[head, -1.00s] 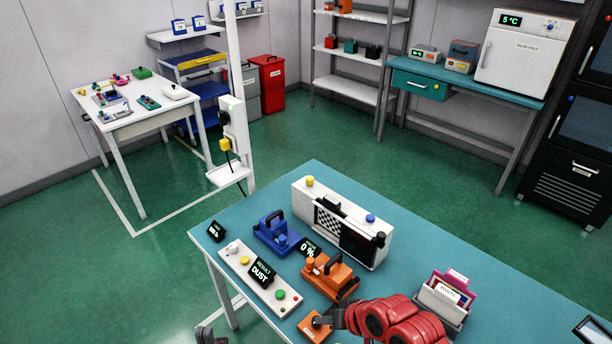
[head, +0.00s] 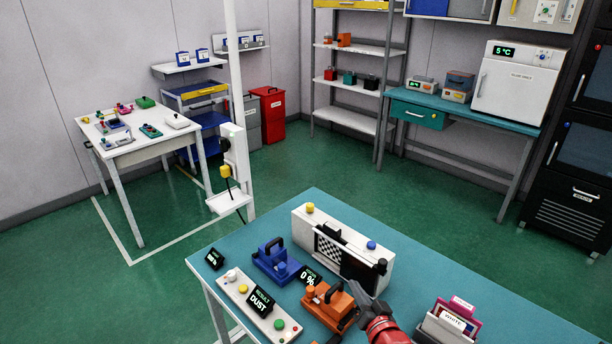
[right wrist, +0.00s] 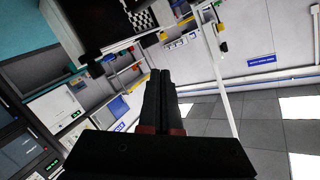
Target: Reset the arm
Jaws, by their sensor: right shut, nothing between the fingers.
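My right gripper (head: 362,296) is at the lower middle of the head view, at the end of my red arm. It is above the teal table (head: 430,282), beside the orange device with the black handle (head: 330,304) and in front of the white vision box with the checkered panel (head: 306,226). In the right wrist view its dark fingers (right wrist: 160,78) are together with nothing between them. My left gripper is not in the head view.
On the table stand a blue device (head: 275,264), a white control panel reading DUST (head: 240,287) and a card holder (head: 446,328). A white post (head: 236,130) rises behind the table. Green floor (head: 330,160) is free beyond.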

